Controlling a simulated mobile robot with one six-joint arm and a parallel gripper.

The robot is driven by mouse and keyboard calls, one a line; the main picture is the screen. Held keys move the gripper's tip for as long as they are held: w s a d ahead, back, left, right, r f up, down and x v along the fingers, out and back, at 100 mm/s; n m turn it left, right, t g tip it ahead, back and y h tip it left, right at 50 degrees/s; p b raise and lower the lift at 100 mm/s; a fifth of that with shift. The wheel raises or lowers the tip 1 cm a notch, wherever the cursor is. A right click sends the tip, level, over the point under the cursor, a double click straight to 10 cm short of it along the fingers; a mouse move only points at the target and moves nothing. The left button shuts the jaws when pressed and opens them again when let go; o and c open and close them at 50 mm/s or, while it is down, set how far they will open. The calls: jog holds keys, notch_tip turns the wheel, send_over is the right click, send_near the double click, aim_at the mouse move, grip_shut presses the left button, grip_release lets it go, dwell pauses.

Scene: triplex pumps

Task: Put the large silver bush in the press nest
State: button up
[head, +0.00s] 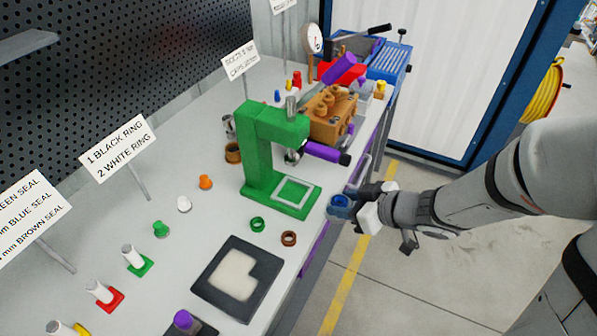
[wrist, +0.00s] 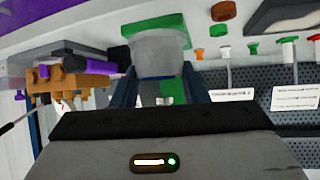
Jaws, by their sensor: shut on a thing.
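My gripper (head: 346,206) is shut on the large silver bush (wrist: 158,55), a wide grey cylinder between the two dark blue fingers in the wrist view. In the head view the fingers mostly hide the bush. My gripper is just right of the green press (head: 262,150), beyond the bench's front edge. The press nest (head: 296,191) is a pale square outline on the green press base, below the ram. It looks empty. In the wrist view the bush covers part of the green press (wrist: 150,24).
A green ring (head: 257,224) and a brown ring (head: 289,238) lie in front of the press. An orange pump block (head: 331,112) stands behind it. A dark tray (head: 212,284) lies nearer.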

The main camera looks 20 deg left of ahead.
jog(key=shift+w+a+r+p, duration=0.1)
jog(key=shift+a+p, duration=0.4)
jog(key=shift+p, duration=0.75)
jog(key=w+a, duration=0.1)
jog(key=a, duration=0.3)
jog(key=w+a+p, duration=0.1)
jog(key=a, duration=0.2)
jog(key=w+a, duration=0.2)
jog(key=a, duration=0.2)
jog(key=shift+a+f+p, duration=0.2)
jog(key=shift+a+p, duration=0.1)
jog(key=shift+w+a+f, duration=0.1)
jog(key=shift+a+f, duration=0.05)
jog(key=shift+f, duration=0.4)
jog(key=shift+w+a+f, duration=0.1)
jog(key=shift+f, duration=1.15)
jog(key=shift+f, duration=0.15)
jog(key=o, duration=1.1)
jog(key=shift+o, duration=0.2)
